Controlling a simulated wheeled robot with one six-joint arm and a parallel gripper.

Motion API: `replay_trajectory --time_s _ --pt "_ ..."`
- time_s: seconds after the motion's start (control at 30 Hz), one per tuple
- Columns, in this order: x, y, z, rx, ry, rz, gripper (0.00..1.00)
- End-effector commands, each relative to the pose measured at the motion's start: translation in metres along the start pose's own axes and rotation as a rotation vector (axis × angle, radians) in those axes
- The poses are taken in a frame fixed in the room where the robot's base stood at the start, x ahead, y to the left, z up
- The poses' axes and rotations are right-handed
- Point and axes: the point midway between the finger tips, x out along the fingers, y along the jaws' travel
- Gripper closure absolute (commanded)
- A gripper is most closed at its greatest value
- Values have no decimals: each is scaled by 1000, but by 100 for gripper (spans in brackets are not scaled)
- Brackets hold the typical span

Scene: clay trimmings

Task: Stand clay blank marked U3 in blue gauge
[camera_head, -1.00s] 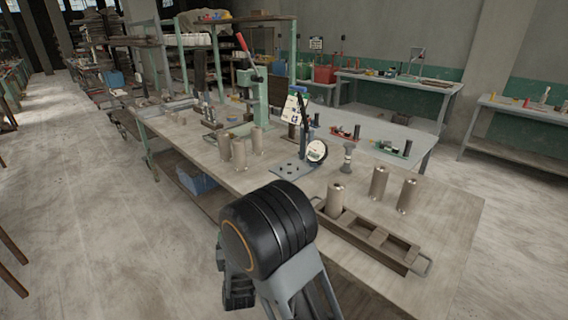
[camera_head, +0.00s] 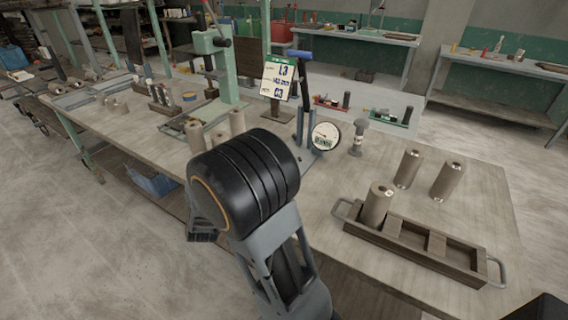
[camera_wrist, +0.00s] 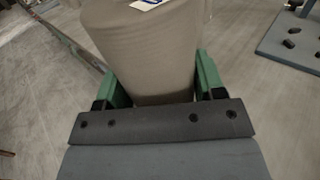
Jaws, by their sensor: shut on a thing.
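In the wrist view a tan clay blank (camera_wrist: 145,45) stands between the green fingers of my gripper (camera_wrist: 160,85), which is shut on it. A white label shows at its top edge, too cut off to read. In the head view my black wrist hides the gripper and this blank. The gauge, with a blue handle (camera_head: 299,54), a round dial (camera_head: 326,137) and a grey-blue base, stands on the bench just right of my wrist. A plate with dark holes (camera_wrist: 285,42), apparently its base, shows at the upper right of the wrist view, apart from the held blank.
A wooden tray (camera_head: 388,243) with handles holds one blank (camera_head: 377,207) in its left compartment. Two blanks (camera_head: 408,169) (camera_head: 447,181) stand behind it. More blanks (camera_head: 195,136) stand near the green press (camera_head: 215,60). A small grey stand (camera_head: 358,138) is right of the dial.

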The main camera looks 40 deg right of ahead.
Motion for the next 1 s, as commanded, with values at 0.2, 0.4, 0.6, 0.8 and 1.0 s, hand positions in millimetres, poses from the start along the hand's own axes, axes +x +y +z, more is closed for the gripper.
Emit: replay_trajectory --time_s 0.2,0.4,0.6,0.8,1.0 --pt "29 -108 41 11 -14 -319 80" --pt "22 -186 77 7 -13 -502 80" --pt "8 -228 101 2 -9 -585 80" --pt "18 -245 101 -3 -1 -611 80" --pt "63 -257 81 -4 2 -612 80"
